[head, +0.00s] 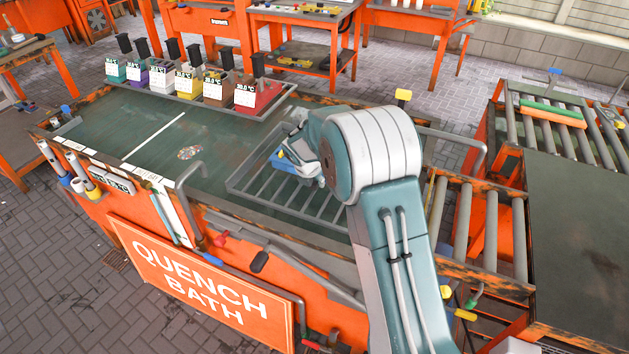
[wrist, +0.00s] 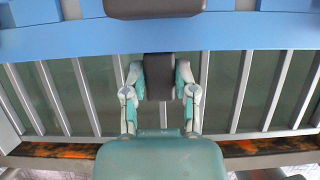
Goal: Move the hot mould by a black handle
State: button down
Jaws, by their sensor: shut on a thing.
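The blue mould (wrist: 235,38) spans the top of the wrist view, with a black handle (wrist: 159,76) on its near side and another black part (wrist: 150,8) at the top edge. My gripper (wrist: 159,88) has its two fingers closed on either side of the near black handle. In the head view, a small blue piece of the mould (head: 278,163) shows beside my gripper, over the grey slatted rack (head: 290,205). My arm hides most of the mould and the fingers there. I cannot tell whether the mould touches the rack.
The rack lies on the green-topped quench bath (head: 150,115). A tray (head: 265,112) of several coloured boxes with temperature labels stands along the far edge. Roller conveyors (head: 480,220) are to the right. The bath top left of the rack is mostly clear.

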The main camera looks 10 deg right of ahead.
jog(key=shift+f, duration=0.4)
dwell(0.9)
jog(key=shift+c, duration=1.6)
grip_release()
jog(key=o, duration=0.3)
jog(key=shift+f, duration=0.15)
jog(key=shift+r, duration=3.6)
